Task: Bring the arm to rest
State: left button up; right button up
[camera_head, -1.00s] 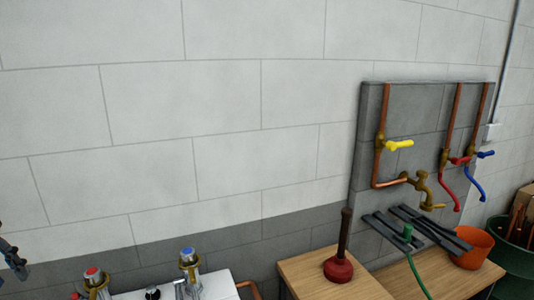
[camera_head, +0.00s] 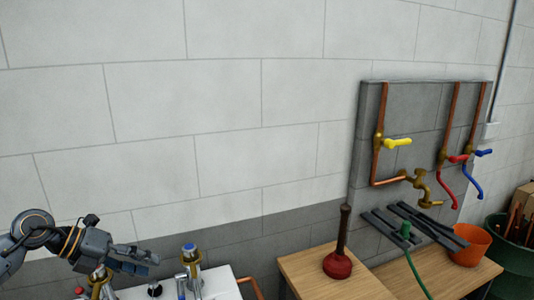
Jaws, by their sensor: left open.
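My left arm comes in at the lower left of the head view, and its dark grey left gripper (camera_head: 140,262) reaches over the white sink unit. The gripper is open, with nothing seen between its fingers. It is in front of a brass tap, covering that tap's top, and lies left of the blue-capped tap (camera_head: 190,256). Whether it touches the near tap cannot be told. My right gripper is not in view.
The white sink top (camera_head: 222,284) holds the taps. A red plunger (camera_head: 338,264) stands on a wooden bench (camera_head: 305,268). Copper pipes with a yellow lever (camera_head: 397,143) are on a grey panel. An orange bucket (camera_head: 470,246) is at right. The wall above the sink is clear.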

pick_arm(q)
jog(key=d+r+n+t+h, duration=0.4)
jog(key=d+t+h, duration=0.25)
jog(key=d, duration=0.75)
jog(key=s+a+f+n+t+y, duration=0.25)
jog(key=a+f+n+y, duration=0.4)
jog(key=n, duration=0.65)
jog(key=s+a+f+n+t+y, duration=0.2)
jog(key=s+a+f+n+y, duration=0.1)
jog(key=f+n+y, duration=0.65)
jog(key=s+d+f+n+g, duration=0.1)
jog(key=s+f+n+g, duration=0.35)
jog(key=s, duration=0.75)
jog(key=s+d+f+n+g, duration=0.1)
jog(key=s+f+n+g, duration=0.1)
jog(key=s+f+g, duration=0.85)
notch_tip(320, 180, down, 27)
jog(key=s+t+b, duration=0.2)
jog(key=s+b, duration=0.1)
jog(key=b, duration=0.2)
jog(key=s+a+f+b, duration=0.1)
jog(key=s+f+b, duration=0.1)
jog(key=s+f, duration=0.6)
jog(key=s+a+f+g+b, duration=0.1)
jog(key=s+f+b, duration=0.2)
jog(key=s+f, duration=0.6)
notch_tip(320, 180, down, 6)
jog(key=shift+s+a+f, duration=0.1)
jog(key=shift+s+a, duration=0.05)
jog(key=shift+a, duration=0.15)
